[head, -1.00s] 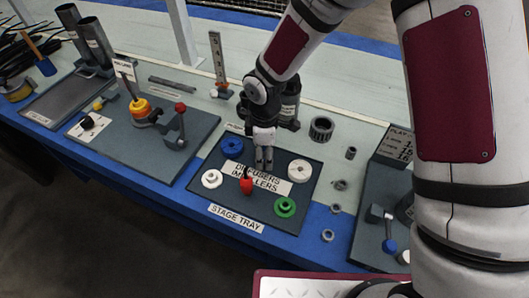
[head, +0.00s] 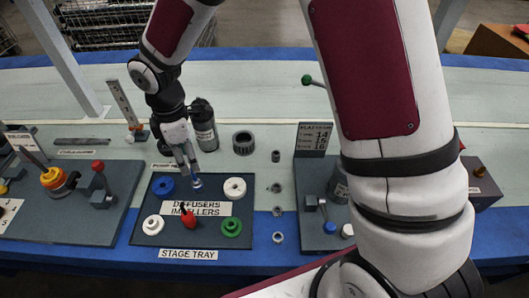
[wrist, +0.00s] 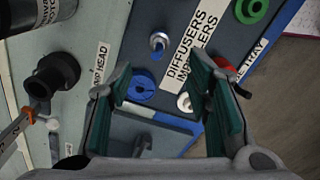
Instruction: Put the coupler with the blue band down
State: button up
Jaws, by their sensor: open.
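The coupler (head: 197,183), a small grey cylinder with a blue band, is at the upper middle of the dark stage tray (head: 190,239). In the wrist view the coupler (wrist: 158,43) appears upright on the tray, near the blue ring (wrist: 143,87) and the label. My gripper (head: 192,172) is just above and beside the coupler in the head view. In the wrist view my gripper (wrist: 160,85) has its green-padded fingers wide apart, with nothing held between them. The coupler lies beyond the fingertips there.
The tray also holds a blue ring (head: 163,186), two white rings, a green ring (head: 231,227) and a red part (head: 188,217). A dark bottle (head: 204,125) stands close behind my gripper. Small grey fittings lie right of the tray, beside a dark stand (head: 318,180).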

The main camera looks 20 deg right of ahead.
jog(key=s+d+r+m+t+h, duration=0.1)
jog(key=s+d+r+m, duration=0.4)
jog(key=d+r, duration=0.3)
jog(key=s+d+r+m+h, duration=0.1)
jog(key=s+d+r+m, duration=0.4)
jog(key=d+r, duration=0.4)
jog(key=s+d+r+m+y, duration=0.1)
jog(key=s+m, duration=0.3)
jog(key=s, duration=0.5)
jog(key=s+d+r+m+y, duration=0.1)
jog(key=s+d+m, duration=0.3)
jog(key=s, duration=0.6)
jog(key=shift+r+m, duration=0.3)
jog(key=shift+r, duration=0.15)
jog(key=shift+d, duration=0.1)
